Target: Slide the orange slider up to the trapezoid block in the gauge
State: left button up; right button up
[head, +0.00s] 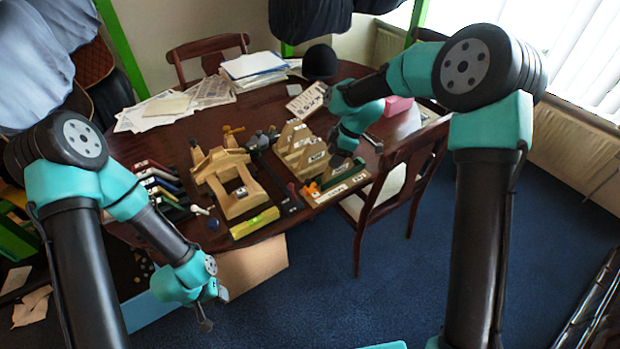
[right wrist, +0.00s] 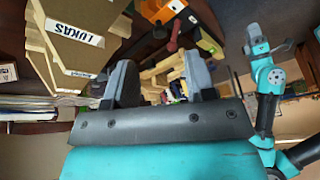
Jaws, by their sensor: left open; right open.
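The orange slider (head: 313,188) sits at the left end of a light wooden gauge (head: 341,188) at the table's right front edge. My left gripper (head: 207,308) is open and empty, in front of the table, far from the gauge.
A wooden block labelled LUKAS (right wrist: 75,48) stands close to the right gripper's left finger. Papers (head: 175,106) cover the table's back left.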

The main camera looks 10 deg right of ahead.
aim_at(309, 180)
notch_tip(309, 180, up, 6)
jog(key=w+n, duration=0.1)
jog(key=n, duration=0.1)
jog(key=shift+w+a+n, duration=0.25)
jog(key=shift+a+n, duration=0.05)
jog(key=shift+a, duration=0.1)
jog(key=x, duration=1.7)
jog(key=shift+s+a+f, duration=0.15)
jog(key=shift+s, duration=0.05)
grip_shut()
